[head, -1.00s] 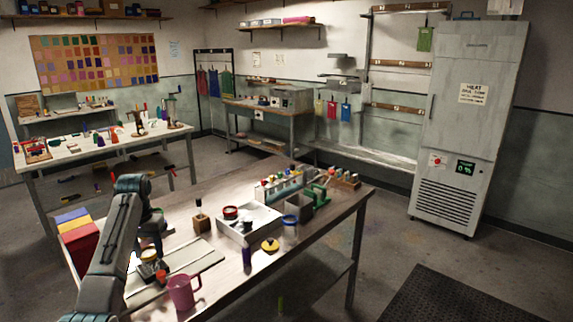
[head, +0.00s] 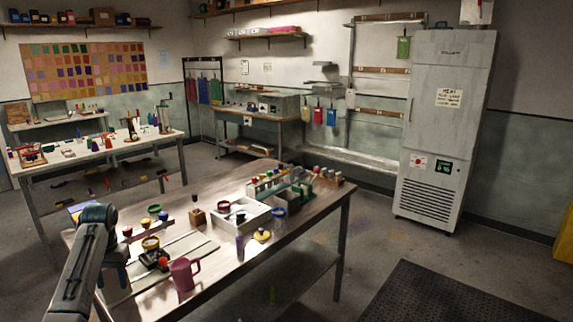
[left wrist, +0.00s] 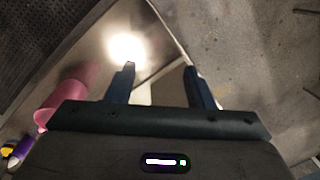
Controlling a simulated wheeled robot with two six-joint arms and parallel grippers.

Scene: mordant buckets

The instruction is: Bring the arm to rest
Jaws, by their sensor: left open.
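My left arm (head: 85,250) reaches in from the lower left of the head view, over the near left end of the wooden table (head: 225,262). Its gripper is mostly hidden behind the arm there. In the left wrist view my left gripper (left wrist: 160,82) has its two dark fingers spread apart with nothing between them. A pink mug (head: 184,274) stands on the table to the right of the arm; it also shows in the left wrist view (left wrist: 68,97), left of the fingers and apart from them. My right gripper is in neither view.
Small jars, a white tray (head: 240,222), a purple bottle (head: 240,246) and a yellow lid (head: 261,235) crowd the table. A second table (head: 95,157) stands behind at left. A grey cabinet (head: 440,130) stands at right. The floor between table and cabinet is clear.

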